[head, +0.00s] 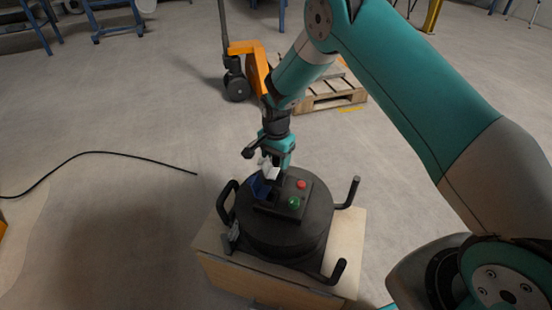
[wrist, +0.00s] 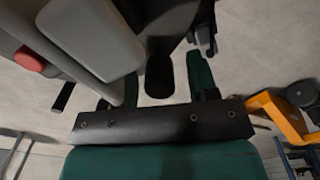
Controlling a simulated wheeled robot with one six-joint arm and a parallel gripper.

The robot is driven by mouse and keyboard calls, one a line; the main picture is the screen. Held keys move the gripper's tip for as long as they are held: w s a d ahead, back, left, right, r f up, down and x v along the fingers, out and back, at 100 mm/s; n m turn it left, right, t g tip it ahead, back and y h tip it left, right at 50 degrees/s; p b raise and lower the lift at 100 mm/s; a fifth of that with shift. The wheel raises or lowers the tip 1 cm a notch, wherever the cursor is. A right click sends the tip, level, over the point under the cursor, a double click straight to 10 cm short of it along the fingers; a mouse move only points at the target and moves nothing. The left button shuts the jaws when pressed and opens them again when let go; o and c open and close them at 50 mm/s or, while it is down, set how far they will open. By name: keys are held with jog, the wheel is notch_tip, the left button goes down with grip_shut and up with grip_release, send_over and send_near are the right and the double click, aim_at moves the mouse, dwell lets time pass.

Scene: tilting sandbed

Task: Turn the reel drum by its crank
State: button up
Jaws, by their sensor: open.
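The reel drum (head: 285,243) is a wide black cylinder on a light wooden crate. Black bent handles stand out around its edge, at the left (head: 226,200), right (head: 350,192) and front right (head: 336,272); I cannot tell which is the crank. A black box on top carries a red button (head: 302,184) and a green button (head: 294,203). My gripper (head: 271,172) points down over the back of the drum top, beside a blue part (head: 261,187). In the wrist view my gripper (wrist: 163,85) is open, with a black rounded post (wrist: 160,75) showing between its fingers; contact is unclear.
The wooden crate (head: 348,238) bears the drum. A black cable (head: 110,153) lies on the floor at the left. An orange pallet truck (head: 246,48) and a wooden pallet (head: 325,98) stand behind. The floor left of the crate is mostly clear.

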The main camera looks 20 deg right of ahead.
grip_shut()
jog(key=shift+a+r+n+p, duration=0.15)
jog(key=shift+a+n+p, duration=0.3)
jog(key=shift+a+n, duration=0.2)
jog(key=shift+a, duration=0.2)
grip_release()
notch_tip(320, 180, up, 17)
jog(key=p, duration=0.4)
jog(key=shift+w+r, duration=0.1)
jog(key=shift+c, duration=0.2)
